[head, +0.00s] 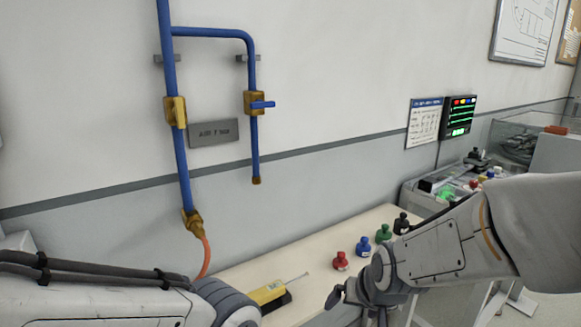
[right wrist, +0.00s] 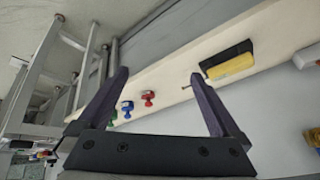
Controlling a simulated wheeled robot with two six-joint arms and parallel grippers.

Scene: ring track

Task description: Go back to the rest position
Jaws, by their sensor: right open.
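My right gripper (head: 347,297) is low over the front of the bench, at the right of the head view. In the right wrist view its two fingers (right wrist: 157,84) stand wide apart, with nothing held between them. My left arm comes in at the lower left of the head view; its gripper is not in view. A yellow tool (head: 268,292) with a thin metal tip lies at a black holder on the bench, left of my right gripper. It also shows in the right wrist view (right wrist: 230,66).
The pale bench (head: 300,252) runs along the wall. Red (head: 341,261), blue (head: 363,247), green (head: 383,234) and black (head: 401,224) fittings stand in a row near my right forearm. Blue pipes (head: 179,150) with brass valves and an orange hose (head: 206,257) are on the wall.

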